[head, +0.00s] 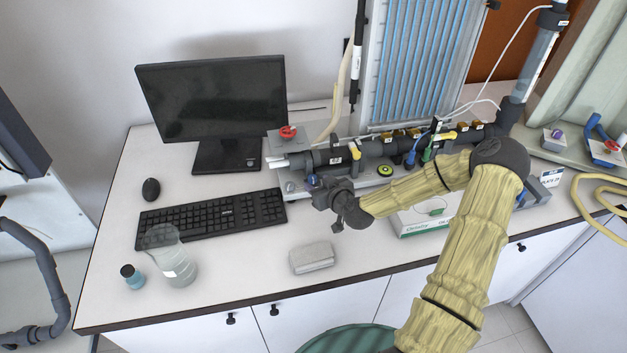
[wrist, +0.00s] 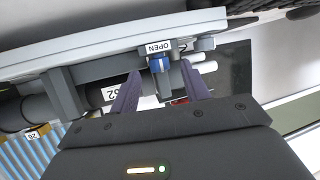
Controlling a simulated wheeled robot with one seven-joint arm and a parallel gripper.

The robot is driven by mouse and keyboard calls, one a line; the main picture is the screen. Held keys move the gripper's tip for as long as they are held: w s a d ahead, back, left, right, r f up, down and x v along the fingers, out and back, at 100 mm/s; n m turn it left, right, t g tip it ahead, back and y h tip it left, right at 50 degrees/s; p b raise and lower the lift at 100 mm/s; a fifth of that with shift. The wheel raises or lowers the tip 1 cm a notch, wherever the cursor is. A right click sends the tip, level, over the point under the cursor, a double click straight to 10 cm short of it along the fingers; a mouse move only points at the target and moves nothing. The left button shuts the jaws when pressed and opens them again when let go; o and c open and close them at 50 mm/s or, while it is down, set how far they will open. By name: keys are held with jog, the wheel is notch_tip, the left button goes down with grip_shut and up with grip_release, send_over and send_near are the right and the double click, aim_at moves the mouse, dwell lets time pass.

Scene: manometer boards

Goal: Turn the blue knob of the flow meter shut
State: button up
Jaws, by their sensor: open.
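The blue knob (wrist: 159,64) shows in the wrist view between my two open fingers, close to a white label reading OPEN (wrist: 160,47). My gripper (wrist: 160,71) is open, with one finger on either side of the knob; I cannot tell whether either touches it. In the head view my gripper (head: 318,188) is at the left end of the dark pipe assembly (head: 372,150), above the bench. A small blue spot, likely the knob (head: 311,180), shows there, mostly hidden by my gripper.
A keyboard (head: 213,213) and monitor (head: 215,105) stand to the left. A red knob (head: 288,131) is behind my gripper. A blue lever (head: 412,155) and yellow lever (head: 355,153) are on the pipe. A beaker (head: 172,258) and grey block (head: 312,257) stand in front.

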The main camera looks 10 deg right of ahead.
aim_at(312, 179)
jog(key=shift+x, duration=1.05)
jog(key=shift+c, duration=0.3)
jog(key=c, duration=0.9)
jog(key=shift+a, duration=0.3)
jog(key=shift+w+d, duration=0.1)
jog(key=shift+d, duration=0.15)
jog(key=shift+a, duration=0.15)
